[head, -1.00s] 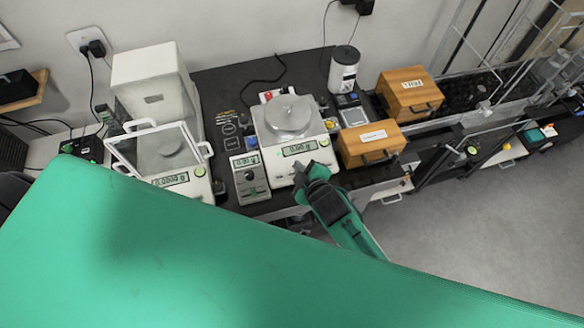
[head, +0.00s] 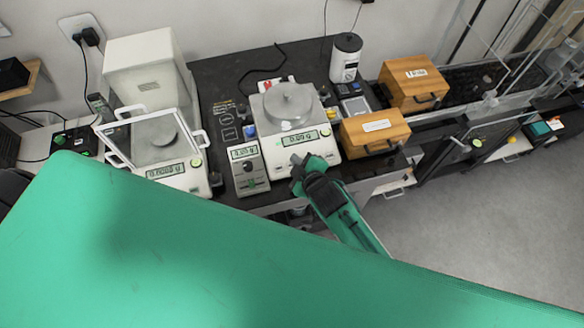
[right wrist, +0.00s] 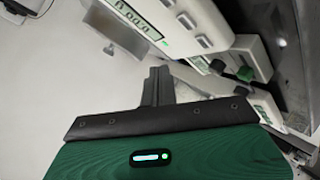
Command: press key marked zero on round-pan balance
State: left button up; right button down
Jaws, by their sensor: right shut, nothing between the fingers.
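The round-pan balance (head: 272,124) stands on the dark table, with a round metal pan (head: 289,104) and a lit display (head: 306,137). My right gripper (head: 298,161) is shut and empty at the balance's front edge, below the display. It hides part of the front panel in the head view. In the right wrist view its closed fingers (right wrist: 158,86) point at the balance's front (right wrist: 168,22), where pale keys show beside the display. I cannot read which key is marked zero, nor tell whether the fingertips touch the panel. My left gripper is not in view.
A small meter (head: 247,170) stands close on the balance's left. An analytical balance with a glass shield (head: 155,140) is further left. A wooden box (head: 374,131) sits close on the right. A large green surface (head: 150,240) fills the near foreground.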

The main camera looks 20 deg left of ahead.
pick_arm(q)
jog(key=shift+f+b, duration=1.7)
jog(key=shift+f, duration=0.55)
pick_arm(e)
jog(key=shift+w+a+f, duration=0.15)
jog(key=shift+w+f, duration=0.05)
jog(key=shift+f, duration=0.6)
jog(key=shift+w+a+f, duration=0.1)
jog(key=shift+w+f, duration=0.1)
jog(key=shift+f, duration=0.6)
jog(key=shift+w+a+f, duration=0.15)
jog(key=shift+w+f, duration=0.05)
jog(key=shift+f, duration=0.6)
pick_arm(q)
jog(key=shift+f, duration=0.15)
pick_arm(e)
jog(key=shift+w+f, duration=0.1)
jog(key=shift+f, duration=0.25)
